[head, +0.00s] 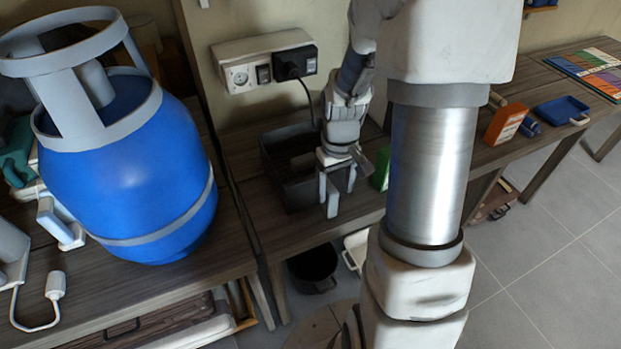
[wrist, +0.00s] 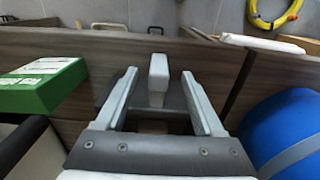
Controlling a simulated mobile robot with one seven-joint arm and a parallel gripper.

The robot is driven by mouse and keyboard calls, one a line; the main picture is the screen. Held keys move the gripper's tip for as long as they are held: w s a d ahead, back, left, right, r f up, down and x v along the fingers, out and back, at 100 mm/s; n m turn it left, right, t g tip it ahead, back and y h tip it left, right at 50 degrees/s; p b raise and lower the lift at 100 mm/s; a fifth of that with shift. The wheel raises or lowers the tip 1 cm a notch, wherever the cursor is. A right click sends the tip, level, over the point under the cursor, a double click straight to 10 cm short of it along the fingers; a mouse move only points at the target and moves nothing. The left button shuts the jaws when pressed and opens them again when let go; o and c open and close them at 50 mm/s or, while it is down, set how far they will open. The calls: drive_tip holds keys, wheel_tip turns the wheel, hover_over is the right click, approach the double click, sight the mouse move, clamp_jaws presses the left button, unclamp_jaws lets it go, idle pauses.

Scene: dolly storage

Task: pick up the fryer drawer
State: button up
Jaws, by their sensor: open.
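The fryer drawer appears to be the black, open-topped box (head: 287,183) on the wooden bench below the wall socket in the head view. My gripper (head: 337,188) is at its right front side, pointing down, with its fingers apart. In the wrist view my open gripper (wrist: 160,90) has a pale upright handle-like piece (wrist: 158,75) between and beyond its fingers, in front of a dark grey surface. It looks like the drawer's handle, but its join to the box is hidden. I see no finger clearly touching it.
A blue gas cylinder (head: 130,170) stands on the left bench. A green box (wrist: 42,86) is close to my gripper. An orange box (head: 505,122) and a blue tray (head: 562,111) are farther right. A black pot (head: 313,268) is below the bench.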

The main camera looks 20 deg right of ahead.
sight(332, 217)
wheel_tip(332, 217, down, 7)
drive_tip(key=shift+r+b, duration=0.1)
drive_tip(key=shift+b, duration=0.8)
clamp_jaws()
drive_tip(key=shift+w+r, duration=0.1)
drive_tip(key=shift+w, duration=0.1)
idle(0.7)
